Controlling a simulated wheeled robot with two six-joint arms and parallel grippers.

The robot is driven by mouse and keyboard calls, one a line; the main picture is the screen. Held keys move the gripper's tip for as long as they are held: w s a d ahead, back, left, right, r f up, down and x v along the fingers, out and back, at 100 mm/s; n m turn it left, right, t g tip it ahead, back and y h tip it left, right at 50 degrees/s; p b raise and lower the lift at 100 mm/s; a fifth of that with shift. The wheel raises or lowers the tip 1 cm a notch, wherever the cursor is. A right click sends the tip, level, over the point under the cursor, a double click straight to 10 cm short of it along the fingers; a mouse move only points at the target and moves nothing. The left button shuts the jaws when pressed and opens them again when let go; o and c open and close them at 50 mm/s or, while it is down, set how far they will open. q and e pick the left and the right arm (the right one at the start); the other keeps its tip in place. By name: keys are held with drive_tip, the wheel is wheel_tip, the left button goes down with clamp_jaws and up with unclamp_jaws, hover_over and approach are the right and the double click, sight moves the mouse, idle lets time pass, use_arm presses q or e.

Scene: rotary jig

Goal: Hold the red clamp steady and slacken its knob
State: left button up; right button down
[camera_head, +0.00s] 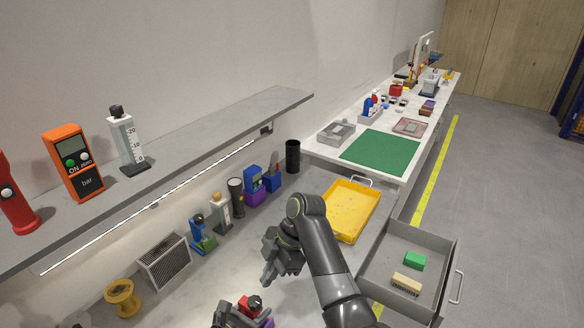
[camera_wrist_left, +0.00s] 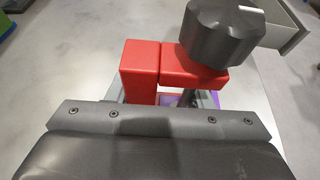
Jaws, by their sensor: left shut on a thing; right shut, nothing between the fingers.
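The red clamp (camera_wrist_left: 142,68) fills the middle of the left wrist view, with its dark round knob (camera_wrist_left: 222,34) on top at the right. A white mark shows on the knob's upper face. In the head view the clamp (camera_head: 245,304) is small, at the bottom edge, partly hidden by my left gripper (camera_head: 236,316). My left gripper is shut on the clamp; its fingertips are mostly hidden. My right gripper (camera_head: 268,276) is shut and empty, above and behind the clamp in the head view, apart from the knob. Something purple (camera_wrist_left: 176,99) shows below the clamp.
A yellow tray (camera_head: 352,207) lies beyond my right arm. An open drawer (camera_head: 385,287) at the right holds a green block and a pale one. Several items line the wall, including a vented grey box (camera_head: 165,262) and a yellow spool (camera_head: 122,298). A shelf (camera_head: 190,140) overhangs them.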

idle(0.3)
use_arm(q)
drive_tip(key=o, duration=1.4)
drive_tip(key=shift+a, duration=0.1)
drive_tip(key=shift+c, duration=0.2)
